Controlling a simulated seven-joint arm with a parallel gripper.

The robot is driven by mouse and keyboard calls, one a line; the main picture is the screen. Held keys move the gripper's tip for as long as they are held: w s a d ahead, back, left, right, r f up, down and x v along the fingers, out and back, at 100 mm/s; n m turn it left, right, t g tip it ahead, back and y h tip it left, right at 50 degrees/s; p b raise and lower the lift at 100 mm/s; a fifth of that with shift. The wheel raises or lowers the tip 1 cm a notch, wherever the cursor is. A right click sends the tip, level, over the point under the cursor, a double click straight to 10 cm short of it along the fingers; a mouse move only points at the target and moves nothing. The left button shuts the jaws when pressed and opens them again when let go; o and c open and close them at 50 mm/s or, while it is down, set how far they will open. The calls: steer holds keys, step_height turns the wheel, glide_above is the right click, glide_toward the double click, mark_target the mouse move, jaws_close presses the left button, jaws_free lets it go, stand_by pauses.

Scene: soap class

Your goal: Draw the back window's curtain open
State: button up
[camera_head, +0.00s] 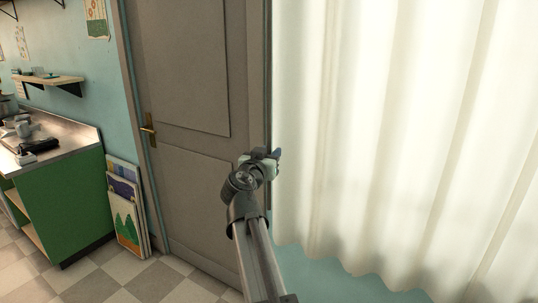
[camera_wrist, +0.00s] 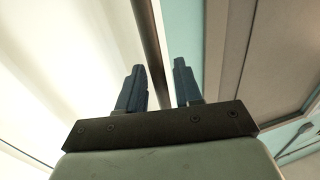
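The cream curtain (camera_head: 400,130) hangs in folds across the right half of the head view, covering the window behind it. It also fills the left of the wrist view (camera_wrist: 50,70). A thin dark upright rod (camera_head: 268,60) runs along the curtain's left edge. My gripper (camera_head: 272,155) is at this edge, near the rod's visible lower part. In the wrist view my gripper's two blue fingers (camera_wrist: 159,66) are apart. The rod (camera_wrist: 148,35) runs down the gap between them; whether it is between the fingers or beyond them, I cannot tell. No grip on the curtain shows.
A grey door (camera_head: 185,80) with a brass handle (camera_head: 149,129) stands just left of the rod. Framed pictures (camera_head: 127,215) lean against the wall beside a green counter (camera_head: 65,195). A small shelf (camera_head: 50,79) is above it. The checkered floor (camera_head: 150,280) is clear before the door.

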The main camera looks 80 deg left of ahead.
jaws_close()
stand_by(0.4)
steer(key=w+d, duration=5.5)
steer(key=shift+w+d, duration=0.4)
jaws_free()
